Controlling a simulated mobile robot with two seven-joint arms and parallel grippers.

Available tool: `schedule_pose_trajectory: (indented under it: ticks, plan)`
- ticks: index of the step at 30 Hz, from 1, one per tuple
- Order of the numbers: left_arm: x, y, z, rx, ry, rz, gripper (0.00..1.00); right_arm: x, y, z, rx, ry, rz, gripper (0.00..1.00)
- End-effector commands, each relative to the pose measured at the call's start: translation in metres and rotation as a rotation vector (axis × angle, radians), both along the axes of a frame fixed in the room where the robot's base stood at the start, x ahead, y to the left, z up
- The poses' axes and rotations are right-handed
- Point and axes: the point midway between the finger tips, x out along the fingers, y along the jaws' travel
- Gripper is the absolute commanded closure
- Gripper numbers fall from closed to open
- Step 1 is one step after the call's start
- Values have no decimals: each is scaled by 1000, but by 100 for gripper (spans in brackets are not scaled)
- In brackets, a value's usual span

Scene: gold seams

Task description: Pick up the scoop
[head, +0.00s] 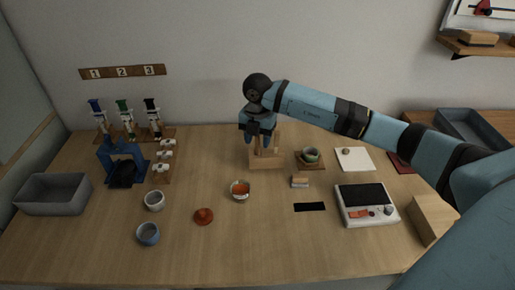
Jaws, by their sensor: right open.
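My right gripper (256,138) is open and points down at the back middle of the table. It is over or just in front of a small wooden stand (267,160), close to its upper part. I cannot clearly make out the scoop; the gripper covers the top of the stand and anything held there. Whether the fingers touch anything is too small to tell. My left gripper is not in view.
A small bowl (311,155) on a wooden coaster stands right of the stand. A scale (367,206) and black strip (310,207) lie front right. Cups (154,200), an orange-filled bowl (240,190) and a grey bin (54,194) stand left.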

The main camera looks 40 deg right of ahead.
Motion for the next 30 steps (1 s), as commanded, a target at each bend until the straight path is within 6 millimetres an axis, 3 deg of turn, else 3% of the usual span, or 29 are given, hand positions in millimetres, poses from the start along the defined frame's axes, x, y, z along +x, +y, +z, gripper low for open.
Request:
schedule_pose_trajectory:
  ticks: [3, 10, 15, 16, 30]
  plan:
    - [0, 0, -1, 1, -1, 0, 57, -1, 0, -14, 0, 1, 0, 54]
    - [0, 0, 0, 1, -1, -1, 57, 0, 0, -15, 0, 0, 0, 57]
    - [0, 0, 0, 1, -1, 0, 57, 0, 0, -15, 0, 0, 0, 96]
    - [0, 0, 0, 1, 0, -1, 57, 0, 0, -15, 0, 0, 0, 100]
    - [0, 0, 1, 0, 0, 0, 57, 0, 0, -5, 0, -2, 1, 100]
